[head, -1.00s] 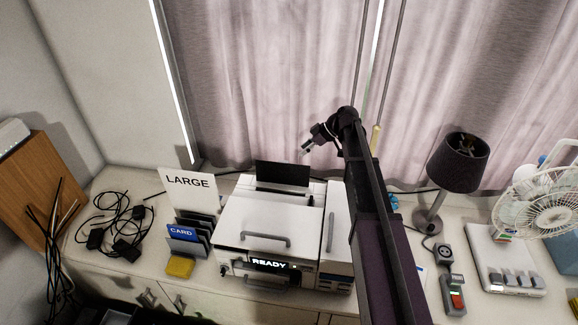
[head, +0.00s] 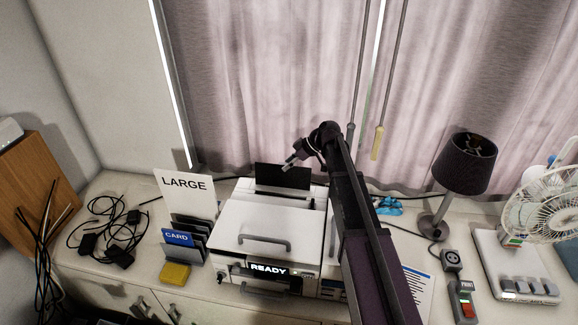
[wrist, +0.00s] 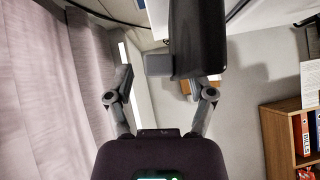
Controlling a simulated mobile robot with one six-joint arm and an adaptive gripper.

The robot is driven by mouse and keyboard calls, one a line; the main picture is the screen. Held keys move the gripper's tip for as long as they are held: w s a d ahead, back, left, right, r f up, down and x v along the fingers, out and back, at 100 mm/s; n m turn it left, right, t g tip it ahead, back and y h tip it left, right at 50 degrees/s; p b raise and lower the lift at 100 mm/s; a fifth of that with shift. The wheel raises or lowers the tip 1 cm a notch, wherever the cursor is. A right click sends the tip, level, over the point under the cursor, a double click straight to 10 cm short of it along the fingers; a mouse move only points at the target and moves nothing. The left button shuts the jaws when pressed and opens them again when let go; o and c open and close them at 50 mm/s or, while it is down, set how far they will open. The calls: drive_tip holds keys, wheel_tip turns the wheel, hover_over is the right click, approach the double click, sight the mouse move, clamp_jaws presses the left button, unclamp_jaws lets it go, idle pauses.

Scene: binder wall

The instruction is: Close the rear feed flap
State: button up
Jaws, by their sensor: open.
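The rear feed flap (head: 283,178) is a black panel standing up at the back of the white printer (head: 268,222), open. My gripper (head: 289,165) is open, at the flap's upper edge near its middle in the head view. In the wrist view my gripper (wrist: 165,76) shows its two fingers spread apart. The dark flap (wrist: 200,40) is close there and overlaps the tip of the right-hand finger. I cannot tell whether they touch. Nothing is held between the fingers.
The curtain (head: 270,80) hangs close behind the printer. A LARGE card (head: 185,194) and file holder stand left of it. A cable tangle (head: 110,230) lies farther left. A lamp (head: 459,165) and fan (head: 535,205) stand to the right.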

clamp_jaws()
drive_tip(key=shift+s+a, duration=0.15)
